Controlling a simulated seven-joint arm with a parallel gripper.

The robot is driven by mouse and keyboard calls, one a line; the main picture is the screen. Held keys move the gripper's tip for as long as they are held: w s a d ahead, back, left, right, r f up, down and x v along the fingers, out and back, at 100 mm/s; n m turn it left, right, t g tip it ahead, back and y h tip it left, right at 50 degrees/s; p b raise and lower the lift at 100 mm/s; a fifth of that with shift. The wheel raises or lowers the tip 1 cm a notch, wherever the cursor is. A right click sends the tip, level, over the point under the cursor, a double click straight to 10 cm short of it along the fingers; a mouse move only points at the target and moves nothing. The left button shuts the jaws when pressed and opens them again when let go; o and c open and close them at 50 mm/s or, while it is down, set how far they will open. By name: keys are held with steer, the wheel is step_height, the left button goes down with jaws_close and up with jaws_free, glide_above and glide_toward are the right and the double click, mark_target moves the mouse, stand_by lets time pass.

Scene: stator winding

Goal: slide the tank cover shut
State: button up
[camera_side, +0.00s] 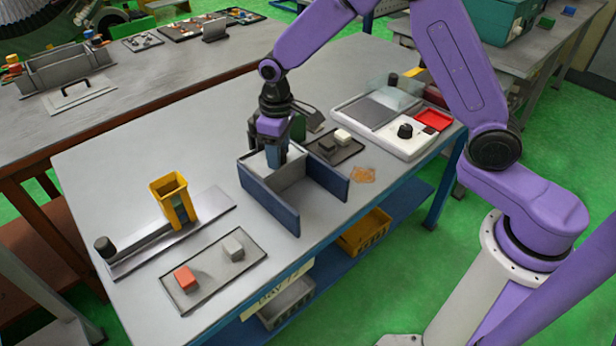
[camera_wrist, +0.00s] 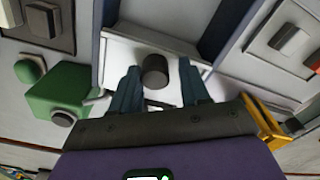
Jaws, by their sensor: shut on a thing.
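My gripper (camera_side: 277,160) points down into the far end of a blue-walled channel (camera_side: 322,177). In the wrist view its two fingers (camera_wrist: 157,75) are on either side of a dark round knob (camera_wrist: 155,72), shut on it. The knob stands on a white slab (camera_wrist: 125,50) between the blue walls. A clear panel with a black knob (camera_side: 392,78), which looks like the tank cover, stands out at the back of a white unit (camera_side: 343,108) at the right. A grey rectangular area (camera_side: 378,110) lies in front of it. My gripper is apart from this panel.
A green block (camera_wrist: 62,95) stands close beside the channel. A dark tray (camera_side: 333,147) with small blocks lies between channel and white unit. A yellow holder (camera_side: 174,200) on a metal rail and a tray (camera_side: 213,270) with two blocks are at the left.

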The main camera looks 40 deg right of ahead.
steer(key=shift+s+d+f+g, duration=0.25)
steer(key=shift+d+f+g, duration=0.1)
steer(key=shift+f, duration=0.3)
steer(key=o, duration=0.6)
steer(key=shift+c, duration=0.2)
steer(key=shift+a+r, duration=0.1)
steer(key=shift+r, duration=0.35)
steer(key=shift+w+r, duration=0.2)
steer(key=shift+r, duration=2.55)
steer(key=shift+s, duration=0.1)
